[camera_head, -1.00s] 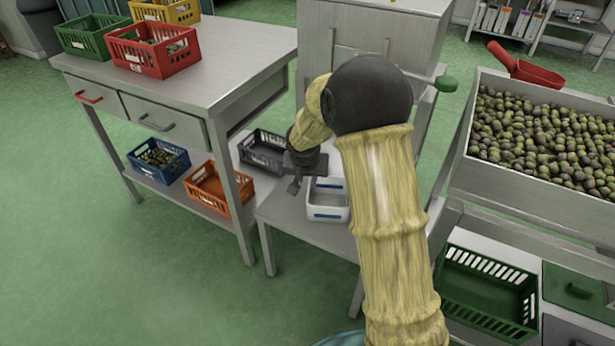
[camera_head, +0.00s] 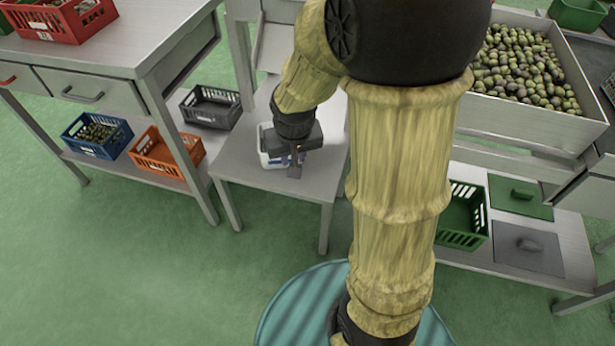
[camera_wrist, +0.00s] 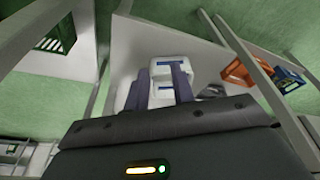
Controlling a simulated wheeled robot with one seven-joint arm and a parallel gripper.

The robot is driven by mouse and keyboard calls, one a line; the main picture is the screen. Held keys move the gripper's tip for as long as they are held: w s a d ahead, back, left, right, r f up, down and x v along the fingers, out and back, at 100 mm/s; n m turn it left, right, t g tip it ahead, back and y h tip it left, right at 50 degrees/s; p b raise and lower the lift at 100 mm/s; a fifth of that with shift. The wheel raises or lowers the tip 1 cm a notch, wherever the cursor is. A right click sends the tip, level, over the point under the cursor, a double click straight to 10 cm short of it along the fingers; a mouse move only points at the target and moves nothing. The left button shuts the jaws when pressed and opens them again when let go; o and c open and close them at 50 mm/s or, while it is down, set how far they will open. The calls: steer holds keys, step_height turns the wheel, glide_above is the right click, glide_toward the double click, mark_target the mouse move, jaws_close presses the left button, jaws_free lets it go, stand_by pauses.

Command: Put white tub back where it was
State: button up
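The white tub (camera_head: 264,143) stands on the small grey metal table (camera_head: 238,172), largely hidden in the head view by my gripper (camera_head: 296,168). In the wrist view the white tub (camera_wrist: 167,63) shows blue patches on its walls, beyond and between the fingers of my gripper (camera_wrist: 160,82). The two fingers are apart, pointing at the tub. I see nothing clamped between them. Whether a finger touches the tub cannot be told.
A grey crate (camera_head: 210,108), an orange crate (camera_head: 167,158) and a blue crate (camera_head: 97,136) sit low at the left. A red crate (camera_head: 58,15) is on the tall workbench (camera_head: 150,50). An olive bin (camera_head: 525,118) and a green crate (camera_head: 463,222) stand at right.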

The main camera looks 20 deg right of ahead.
steer(key=s+r+p, duration=0.2)
steer(key=s, duration=0.6)
steer(key=shift+s+d+r+n+g+y, duration=0.2)
steer(key=shift+d+r+n+g+y, duration=0.15)
steer(key=shift+d+n, duration=0.1)
steer(key=shift+f, duration=0.1)
